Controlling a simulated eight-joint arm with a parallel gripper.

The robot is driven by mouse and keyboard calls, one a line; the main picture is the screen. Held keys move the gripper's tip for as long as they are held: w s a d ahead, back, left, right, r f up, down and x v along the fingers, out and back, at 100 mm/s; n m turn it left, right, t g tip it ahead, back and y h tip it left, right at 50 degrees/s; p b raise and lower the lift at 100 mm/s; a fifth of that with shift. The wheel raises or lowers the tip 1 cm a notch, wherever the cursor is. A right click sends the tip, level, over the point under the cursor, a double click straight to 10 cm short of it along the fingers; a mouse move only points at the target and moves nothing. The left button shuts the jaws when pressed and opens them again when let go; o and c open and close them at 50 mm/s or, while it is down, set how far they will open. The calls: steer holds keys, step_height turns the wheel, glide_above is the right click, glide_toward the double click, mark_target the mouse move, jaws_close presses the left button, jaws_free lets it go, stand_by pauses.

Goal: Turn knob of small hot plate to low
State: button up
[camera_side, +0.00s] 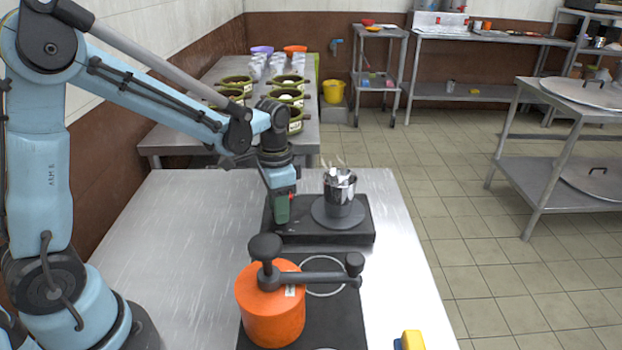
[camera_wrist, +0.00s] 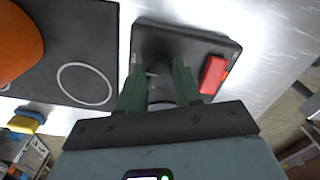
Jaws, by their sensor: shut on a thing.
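The small hot plate (camera_side: 350,237) is a low black slab on the steel table in the side view, with a round grey plate under a metal pot (camera_side: 340,190). Its dark body (camera_wrist: 190,42) also shows in the wrist view. My gripper (camera_side: 282,215) points down at the hot plate's left part, beside the pot. In the wrist view its green fingers (camera_wrist: 158,72) stand a small gap apart, shut on the knob, which is mostly hidden between them. The knob's setting cannot be read.
An orange pot (camera_side: 270,310) with a dark crank handle stands on a black cooktop (camera_side: 335,305) in front. A yellow and blue item (camera_side: 412,340) lies at the table's front edge. A red block (camera_wrist: 213,74) is at the hot plate's edge. The table's left side (camera_side: 180,240) is clear.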

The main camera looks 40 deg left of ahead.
steer(key=o, duration=1)
steer(key=shift+o, duration=0.2)
steer(key=shift+r, duration=0.15)
step_height(320, 180, up, 12)
steer(key=s+d+f+n+t, duration=0.2)
steer(key=s+f+n+t, duration=0.1)
steer(key=s+t, duration=0.4)
steer(key=shift+s+d+f+n, duration=0.2)
steer(key=shift+s+d+n, duration=0.05)
steer(key=shift+s+n, duration=0.65)
